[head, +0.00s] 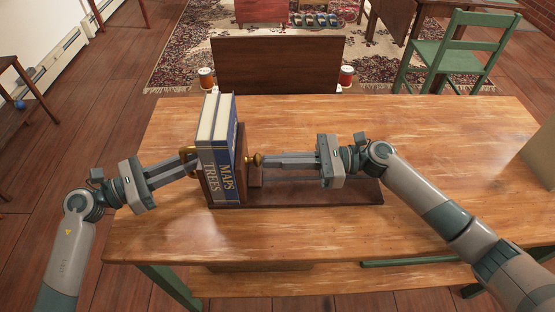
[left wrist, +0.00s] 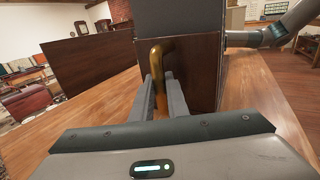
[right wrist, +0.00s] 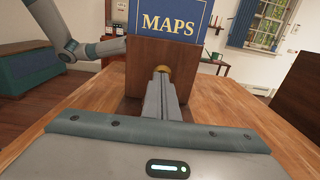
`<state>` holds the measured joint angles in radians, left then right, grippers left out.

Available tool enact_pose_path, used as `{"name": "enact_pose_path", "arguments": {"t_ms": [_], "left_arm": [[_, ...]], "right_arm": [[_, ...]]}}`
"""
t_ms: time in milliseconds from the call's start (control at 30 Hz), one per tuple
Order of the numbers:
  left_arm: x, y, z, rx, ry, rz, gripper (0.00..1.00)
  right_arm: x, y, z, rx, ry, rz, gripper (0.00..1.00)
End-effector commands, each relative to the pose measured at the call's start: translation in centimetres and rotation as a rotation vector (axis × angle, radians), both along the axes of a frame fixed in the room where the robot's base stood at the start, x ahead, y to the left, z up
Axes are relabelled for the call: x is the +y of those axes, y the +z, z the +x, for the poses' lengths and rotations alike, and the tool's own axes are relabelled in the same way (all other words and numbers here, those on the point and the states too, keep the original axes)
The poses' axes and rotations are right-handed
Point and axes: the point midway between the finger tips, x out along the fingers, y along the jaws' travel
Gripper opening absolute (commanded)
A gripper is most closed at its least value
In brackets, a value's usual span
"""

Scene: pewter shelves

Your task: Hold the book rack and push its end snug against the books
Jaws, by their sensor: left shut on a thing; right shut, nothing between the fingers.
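The wooden book rack (head: 340,194) lies on the table with its bare base stretching right. My left gripper (head: 193,163) is shut on the brass handle (left wrist: 157,80) of the rack's left end (left wrist: 196,65). My right gripper (head: 264,160) is shut and empty, its fingertips at the brass knob (right wrist: 163,69) of the sliding end (right wrist: 140,65).
The wooden table (head: 430,150) is clear around the rack. A box (head: 540,155) is at the right edge. A green chair (head: 455,60) stands behind.

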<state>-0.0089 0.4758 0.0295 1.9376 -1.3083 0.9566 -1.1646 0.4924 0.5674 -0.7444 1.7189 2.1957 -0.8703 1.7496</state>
Motion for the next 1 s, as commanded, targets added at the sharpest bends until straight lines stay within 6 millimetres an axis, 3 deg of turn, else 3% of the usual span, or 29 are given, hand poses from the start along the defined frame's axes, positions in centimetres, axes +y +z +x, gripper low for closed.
{"name": "enact_pose_path", "arguments": {"t_ms": [267, 733, 1000], "left_arm": [[-0.1, -0.1, -0.1, 0.001, -0.002, 0.000, 0.00], [0.0, -0.1, -0.1, 0.001, -0.002, 0.000, 0.00], [0.0, -0.1, 0.0, 0.001, -0.002, 0.000, 0.00]], "right_arm": [[-2.7, -0.1, 0.0, 0.002, -0.002, -0.002, 0.00], [-11.2, -0.1, 0.0, 0.002, -0.002, -0.002, 0.00], [-13.6, -0.1, 0.0, 0.001, -0.001, 0.000, 0.00]]}}
